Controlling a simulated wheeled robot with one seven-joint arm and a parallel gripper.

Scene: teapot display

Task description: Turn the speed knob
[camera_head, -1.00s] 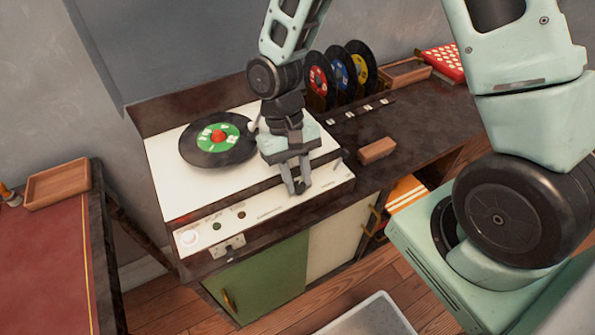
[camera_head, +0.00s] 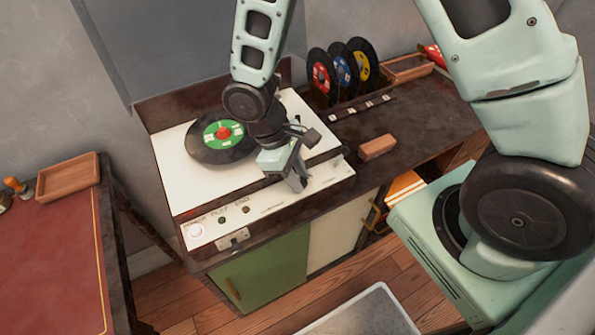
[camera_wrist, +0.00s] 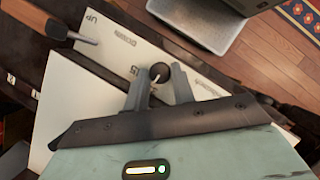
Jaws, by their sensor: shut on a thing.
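The speed knob (camera_wrist: 160,72) is a small round black knob with a pale pointer line, on the front panel of the white record player (camera_head: 325,176). It shows between my fingertips in the wrist view. My gripper (camera_wrist: 160,84) is shut on it, with one grey finger on each side. In the head view my gripper (camera_head: 299,184) reaches down to the right part of the front panel and hides the knob. Lettering by the knob is partly covered by the fingers.
A black record with a green label (camera_head: 224,134) lies on the player. A lever (camera_wrist: 66,34) stands near UP and DOWN lettering. A brown block (camera_head: 377,147) and several upright records (camera_head: 341,72) are on the dark counter. A red-topped table (camera_head: 50,245) is at left.

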